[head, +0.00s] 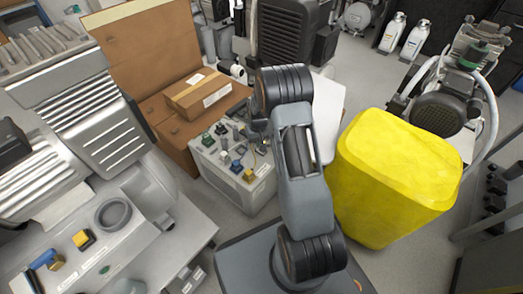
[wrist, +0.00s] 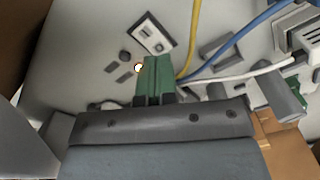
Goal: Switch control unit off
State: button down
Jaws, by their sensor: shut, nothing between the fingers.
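The control unit appears to be the pale grey box (head: 259,192) with coloured connectors on top, left of my arm in the head view. In the wrist view its pale top face (wrist: 85,50) fills the upper part. A light plate with a dark switch-like part (wrist: 151,33) sits on that face. A small round white spot (wrist: 138,68) lies just left of my gripper's tips. My gripper (wrist: 155,65) is shut and empty, its green tips together, pointing at this face. I cannot tell whether they touch it. In the head view my arm mostly hides the gripper.
Yellow (wrist: 190,40), blue (wrist: 235,42) and white (wrist: 245,70) cables run right of the tips. A cardboard box (head: 207,93) stands behind the unit. A large yellow container (head: 395,175) stands right of my arm, and grey machinery (head: 90,120) stands left.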

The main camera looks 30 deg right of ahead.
jog(key=shift+f+b, duration=0.8)
jog(key=shift+f, duration=0.5)
dwell(0.5)
jog(key=shift+r, duration=0.15)
jog(key=shift+r+p, duration=2.75)
jog(key=shift+r, duration=0.65)
jog(key=shift+r, duration=0.15)
jog(key=s+a+r+t+p, duration=0.15)
jog(key=r+p, duration=0.45)
jog(key=r, duration=0.6)
jog(key=s+a+r+p, duration=0.3)
jog(key=r+p, duration=0.3)
jog(key=r, duration=0.6)
jog(key=s+a+r+p, duration=0.25)
jog(key=r+p, duration=0.45)
jog(key=r, duration=0.5)
jog(key=s+a+r+t+p, duration=0.1)
jog(key=s+a+r+p, duration=0.1)
jog(key=s+r+p, duration=0.5)
jog(key=s+a+r+n+t+p, duration=0.1)
jog(key=s+r+p, duration=0.7)
jog(key=r, duration=0.8)
jog(key=shift+a+p, duration=0.3)
jog(key=shift+a, duration=0.1)
